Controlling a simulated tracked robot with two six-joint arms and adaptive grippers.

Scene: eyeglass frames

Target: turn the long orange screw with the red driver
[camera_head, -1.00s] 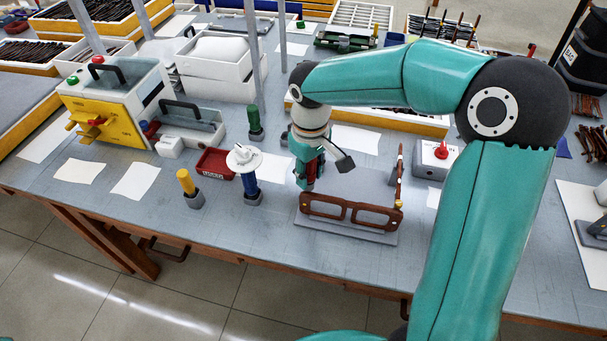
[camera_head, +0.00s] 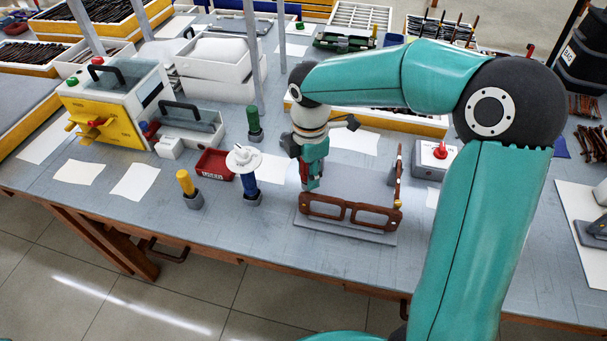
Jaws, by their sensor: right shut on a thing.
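My right gripper (camera_head: 308,168) is over the left end of the frame, pointing down. It is shut on the red driver (camera_head: 303,172), of which only a bit of red shows beside the fingers. The driver's tip and the long orange screw are hidden or too small to make out. My left gripper is out of view.
Yellow-topped (camera_head: 186,182), blue (camera_head: 249,184) and green (camera_head: 254,121) tools stand in holders left of the frame. A white box with a red knob (camera_head: 437,157) stands right. The table's front edge is close to the plate.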

